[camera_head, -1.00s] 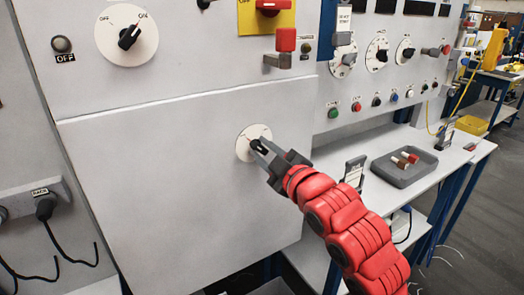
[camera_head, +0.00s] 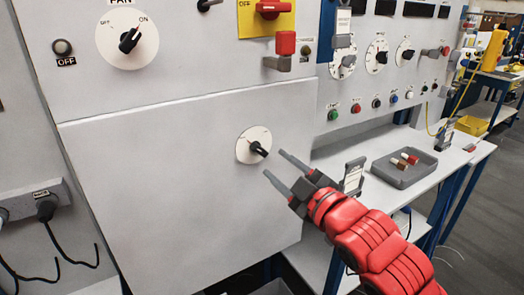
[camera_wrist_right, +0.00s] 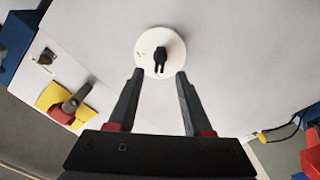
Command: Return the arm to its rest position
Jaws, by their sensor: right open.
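My right gripper (camera_head: 276,165) is open and empty, in front of the grey panel and just right of a white dial (camera_head: 245,137) with a black knob (camera_head: 259,149). The knob points toward the lower right. In the right wrist view, the open fingers (camera_wrist_right: 160,75) reach toward the same dial (camera_wrist_right: 148,62) and its knob (camera_wrist_right: 161,58), with nothing between them. In the head view the fingertips are apart from the knob. My red right arm comes in from the lower right. My left gripper is not in view.
A white table (camera_head: 468,140) stands at the right with a grey tray (camera_head: 380,172) of small parts and a small stand (camera_head: 353,176) near the arm. Above are a FAN dial (camera_head: 112,45), a red lever (camera_head: 285,43) and a yellow-backed switch (camera_head: 262,25). Black cables hang at the left.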

